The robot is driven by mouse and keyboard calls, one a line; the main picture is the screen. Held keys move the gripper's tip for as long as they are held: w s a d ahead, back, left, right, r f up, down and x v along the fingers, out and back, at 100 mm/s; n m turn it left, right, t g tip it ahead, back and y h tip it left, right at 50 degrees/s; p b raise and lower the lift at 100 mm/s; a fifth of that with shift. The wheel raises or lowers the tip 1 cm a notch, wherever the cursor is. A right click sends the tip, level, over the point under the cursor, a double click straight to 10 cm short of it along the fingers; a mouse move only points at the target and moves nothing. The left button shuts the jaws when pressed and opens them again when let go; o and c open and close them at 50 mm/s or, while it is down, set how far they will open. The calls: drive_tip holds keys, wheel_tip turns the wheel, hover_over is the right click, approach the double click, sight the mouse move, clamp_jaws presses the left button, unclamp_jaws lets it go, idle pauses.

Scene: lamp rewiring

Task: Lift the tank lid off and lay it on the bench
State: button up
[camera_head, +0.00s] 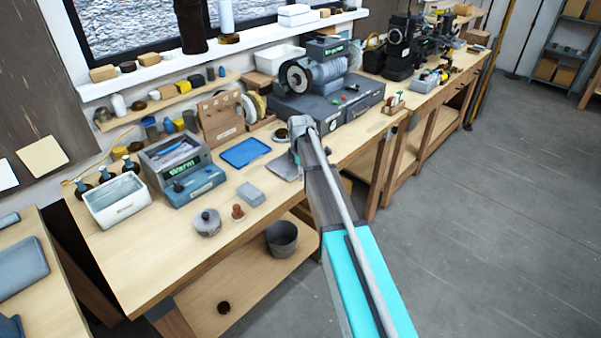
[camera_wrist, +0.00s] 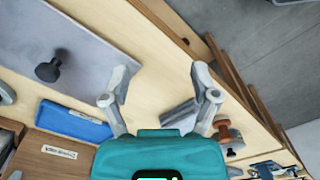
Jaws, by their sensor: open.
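A flat grey plate with a dark knob (camera_wrist: 95,48), which looks like the tank lid, lies on the bench in the wrist view. Its grey surface also shows beside my arm in the head view (camera_head: 284,167), partly hidden. The grey-blue tank (camera_head: 197,187) with a lit "Warm" display stands at the bench's left, its top open and bluish contents showing. My gripper (camera_head: 300,128) is above the bench, right of the tank. In the wrist view its two fingers (camera_wrist: 160,98) are spread with nothing between them, apart from the plate and its knob.
A blue tray (camera_head: 245,152), a grey block (camera_head: 251,194), a lidded round pot (camera_head: 207,222) and a small brown knobbed piece (camera_head: 237,212) lie nearby. A white basin (camera_head: 118,207) stands left of the tank. A brown labelled box (camera_head: 220,122) stands behind. The front-left bench is clear.

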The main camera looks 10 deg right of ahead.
drive_tip(key=shift+s+a+r, duration=0.1)
drive_tip(key=shift+s+a, duration=0.05)
drive_tip(key=shift+a, duration=0.9)
drive_tip(key=shift+d, duration=0.1)
drive_tip(key=shift+s, duration=0.1)
drive_tip(key=shift+s, duration=0.3)
drive_tip(key=s+m, duration=1.6)
drive_tip(key=s, duration=1.2)
drive_tip(key=shift+d, duration=0.45)
drive_tip(key=shift+s, duration=0.1)
